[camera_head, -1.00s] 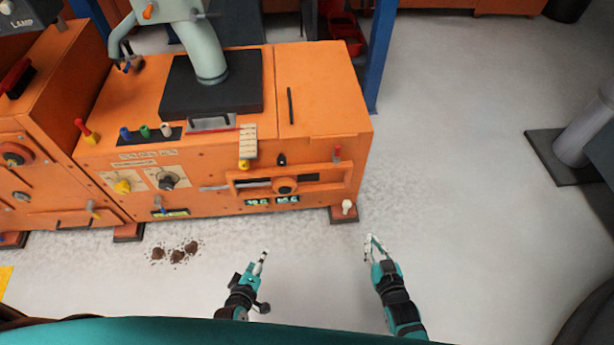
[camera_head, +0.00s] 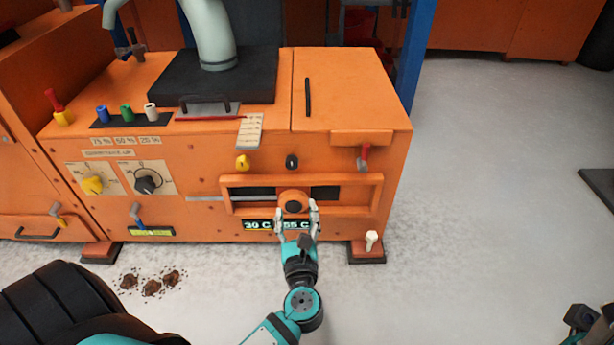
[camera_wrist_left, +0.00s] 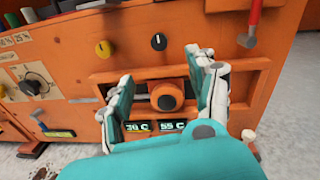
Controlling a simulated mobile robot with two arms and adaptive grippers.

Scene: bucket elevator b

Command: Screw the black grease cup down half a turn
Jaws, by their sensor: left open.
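A small black cap with a white line, seemingly the black grease cup (camera_head: 292,161), sits on the orange machine's front, right of a yellow one (camera_head: 242,162). It also shows in the left wrist view (camera_wrist_left: 158,41), above the slider frame. My left gripper (camera_head: 298,208) is open and empty, below the black cup. In the left wrist view its fingers (camera_wrist_left: 163,72) stand on either side of an orange round knob with a dark centre (camera_wrist_left: 166,97); I cannot tell if they touch it. Part of my right arm shows at the bottom right corner; its fingers are not clear.
The knob sits in an orange slider frame (camera_head: 368,195) above two lit temperature displays (camera_head: 275,225). A red-handled lever (camera_head: 364,157) is to the right. A white tag (camera_head: 249,131) hangs above the yellow cup. Brown clumps (camera_head: 152,287) lie on the floor.

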